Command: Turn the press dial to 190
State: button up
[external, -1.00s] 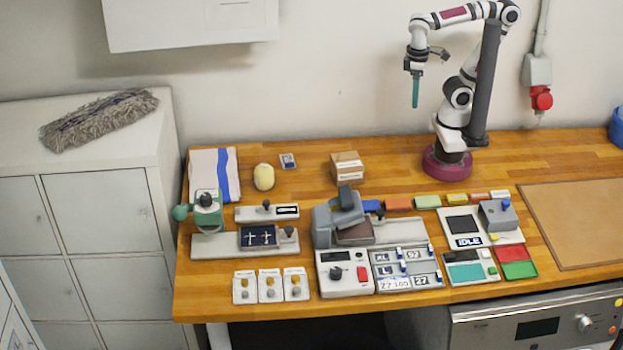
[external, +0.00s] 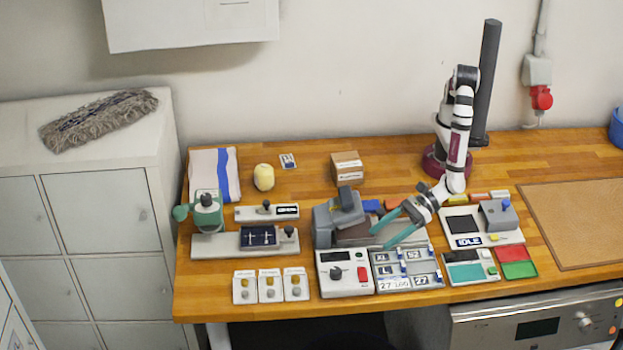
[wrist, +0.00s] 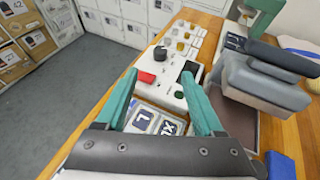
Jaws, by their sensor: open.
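The press dial is a dark round knob (external: 336,272) on the white control box (external: 345,290) at the front of the bench. The knob also shows in the wrist view (wrist: 160,53), beyond my fingertips. A red part (external: 362,273) sits beside it, and a small dark display is on the box's top. I cannot read the dial's number. My gripper (external: 378,240) has two teal fingers, open and empty, above and behind the control box, reaching over the label tray. In the wrist view my fingertips (wrist: 160,75) frame the red part and the box's top. The dial is apart from my fingers.
The grey press (external: 335,220) stands just behind the control box, left of my fingers. The label tray (external: 408,284) lies under my gripper. Three small cards with tokens (external: 270,286) lie left of the box. Bare bench shows along the front edge.

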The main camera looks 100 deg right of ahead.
aim_at(340, 272)
jog(key=x, duration=1.6)
jog(key=shift+d+f, duration=0.1)
jog(key=shift+f, duration=0.1)
jog(key=shift+c, duration=0.2)
grip_shut()
